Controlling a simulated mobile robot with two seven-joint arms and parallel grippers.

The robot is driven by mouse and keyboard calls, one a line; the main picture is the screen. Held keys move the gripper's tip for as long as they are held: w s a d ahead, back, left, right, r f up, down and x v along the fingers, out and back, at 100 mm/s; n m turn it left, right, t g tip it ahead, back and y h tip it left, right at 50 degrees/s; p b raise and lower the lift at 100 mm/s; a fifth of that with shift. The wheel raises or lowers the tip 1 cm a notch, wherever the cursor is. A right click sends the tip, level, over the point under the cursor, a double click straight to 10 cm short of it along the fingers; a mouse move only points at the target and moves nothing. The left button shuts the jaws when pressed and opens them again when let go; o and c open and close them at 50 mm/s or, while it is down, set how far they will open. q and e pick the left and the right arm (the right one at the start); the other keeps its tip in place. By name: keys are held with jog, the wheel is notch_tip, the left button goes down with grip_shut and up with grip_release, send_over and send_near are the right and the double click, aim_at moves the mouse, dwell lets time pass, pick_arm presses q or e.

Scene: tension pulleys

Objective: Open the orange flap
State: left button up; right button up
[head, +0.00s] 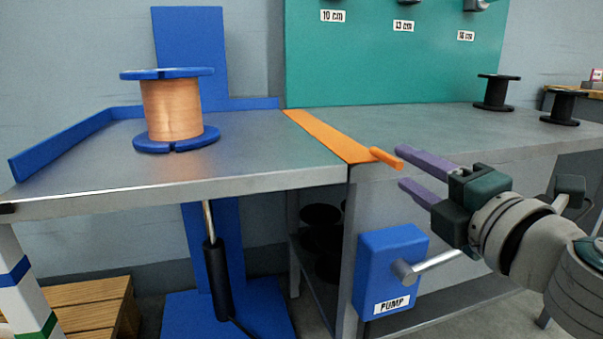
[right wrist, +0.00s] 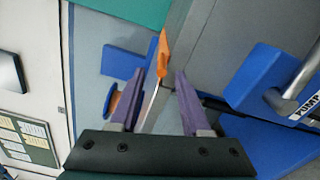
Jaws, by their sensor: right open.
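The orange flap (head: 325,133) is a long narrow strip lying flat along the seam between the two metal table tops. Its short round orange handle (head: 385,156) sticks out to the right at the front end. My right gripper (head: 400,168) is open and empty, its two purple fingers pointing left at the handle. The handle's end is close to the fingertips; I cannot tell whether they touch. In the right wrist view the orange of the flap (right wrist: 163,50) shows just ahead, between the fingertips (right wrist: 161,75). My left gripper is not in view.
A copper wire spool (head: 172,110) with blue flanges stands on the left table (head: 90,165). Two black spools (head: 496,92) stand at the right on the other table. A blue pump box (head: 388,262) with a grey lever is below my right gripper. A green board (head: 390,60) rises behind.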

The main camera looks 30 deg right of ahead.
jog(key=v, duration=0.5)
jog(key=shift+s+b, duration=0.25)
jog(key=shift+b, duration=0.05)
jog(key=s+d+r+m+g+h+p, duration=0.1)
jog(key=s+r+m+g+h+p, duration=0.15)
jog(key=r+m+p, duration=0.65)
jog(key=s+d+r+m+g+h+p, duration=0.1)
jog(key=r+m+g+p, duration=0.15)
jog(key=r+p, duration=0.7)
jog(key=s+a+r+m+g+y+p, duration=0.2)
jog(key=s+a+r+g+y+p, duration=0.4)
jog(key=p, duration=0.8)
jog(key=s+a+r+m+g+y+p, duration=0.25)
jog(key=s+a+r+p, duration=0.45)
jog(key=p, duration=0.8)
notch_tip(320, 180, up, 37)
jog(key=w+a+p, duration=0.2)
jog(key=p, duration=3.3)
jog(key=shift+h, duration=0.4)
